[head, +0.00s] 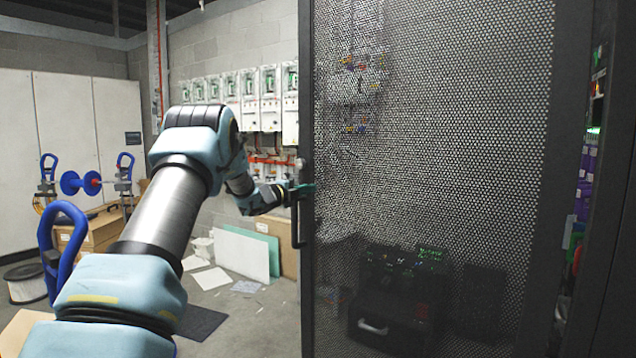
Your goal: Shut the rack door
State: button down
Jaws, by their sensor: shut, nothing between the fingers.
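The rack door (430,150) is a tall dark panel of perforated mesh. It fills the right half of the head view and stands open, with the rack's inside (592,170) showing past its right edge. A dark vertical handle (296,226) sits on the door's left edge. My gripper (304,190) is shut and empty at the left edge of the door, by the top of the handle. I cannot tell whether it touches the door or the handle. The fingertips are small and partly blend with the door frame.
Behind the door, a dark case (395,300) shows through the mesh. A blue-handled cart (65,240) and wooden crates (95,230) stand at left. Loose sheets lie on the floor.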

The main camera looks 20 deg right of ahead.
aim_at(324, 185)
jog(key=shift+p+x, duration=0.75)
jog(key=shift+x, duration=1.4)
jog(key=shift+w, duration=0.1)
